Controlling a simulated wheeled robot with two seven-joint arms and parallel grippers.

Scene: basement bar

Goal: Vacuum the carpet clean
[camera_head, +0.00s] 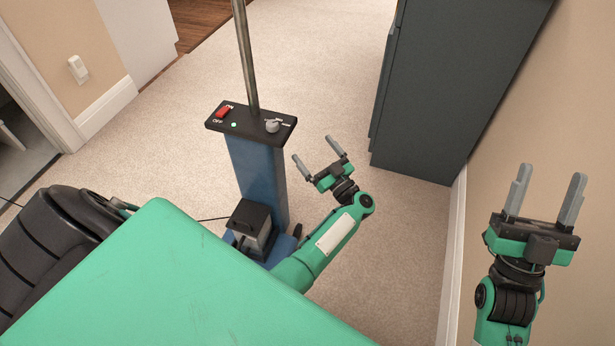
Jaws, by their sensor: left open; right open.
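The vacuum (256,172) is upright on the carpet, with a blue body, a black top panel and a metal pole rising out of the top of the view. The panel has a red switch (222,112) between ON and OFF marks, a green light (234,125) and a grey knob (272,126). My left gripper (313,149) is open and empty, just right of the vacuum and apart from it. My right gripper (551,172) is open and empty at the far right, in front of the wall. The beige carpet (330,60) shows no clear dirt. The vacuum's base is partly hidden by my body.
A dark grey cabinet (440,90) stands at the right against the beige wall. A doorway opens at the left, and wood flooring (200,20) lies at the back left. A thin black cord (212,219) runs near the vacuum. Carpet beyond the vacuum is clear.

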